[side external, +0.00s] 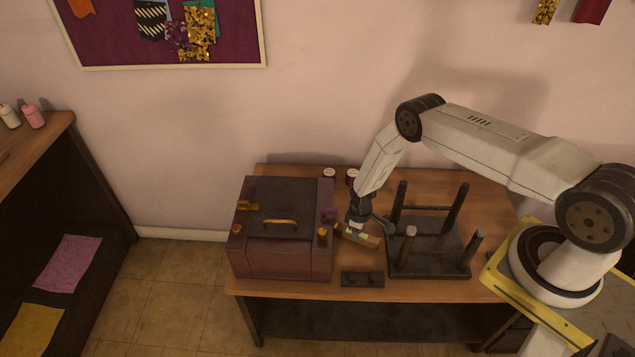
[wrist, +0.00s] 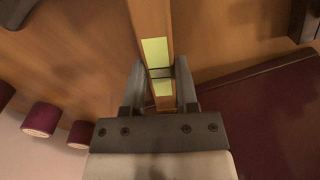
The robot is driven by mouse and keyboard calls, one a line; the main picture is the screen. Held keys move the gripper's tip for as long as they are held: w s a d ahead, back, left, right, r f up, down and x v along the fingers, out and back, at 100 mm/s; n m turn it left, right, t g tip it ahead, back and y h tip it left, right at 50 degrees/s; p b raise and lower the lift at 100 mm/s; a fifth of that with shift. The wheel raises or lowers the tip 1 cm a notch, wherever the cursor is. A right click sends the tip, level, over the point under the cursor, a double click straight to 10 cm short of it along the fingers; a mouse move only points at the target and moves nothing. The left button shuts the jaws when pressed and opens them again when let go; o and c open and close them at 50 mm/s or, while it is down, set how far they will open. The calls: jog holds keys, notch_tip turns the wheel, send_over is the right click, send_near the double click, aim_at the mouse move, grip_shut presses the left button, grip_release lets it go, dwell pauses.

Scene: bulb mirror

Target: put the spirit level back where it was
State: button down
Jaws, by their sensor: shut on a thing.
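The spirit level (side external: 369,240) is a wooden bar with yellow-green vial windows. It lies slantwise between the maroon box and the black rack in the side view. My gripper (side external: 358,222) points down and is shut on it. In the wrist view the level (wrist: 150,22) runs up between the two fingers of my gripper (wrist: 160,80), which grip it around a vial window. I cannot tell whether the level touches the tabletop or hangs just above it.
The maroon box (side external: 283,258) with a gold handle stands close on the left. A black rack with upright posts (side external: 430,262) stands close on the right. A small dark tray (side external: 362,279) lies in front. Small maroon jars (side external: 329,174) stand at the back of the wooden table (side external: 300,290).

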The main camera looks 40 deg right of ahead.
jog(key=shift+f, duration=0.3)
jog(key=shift+c, duration=1.8)
grip_release()
jog(key=shift+r, duration=0.15)
notch_tip(320, 180, up, 12)
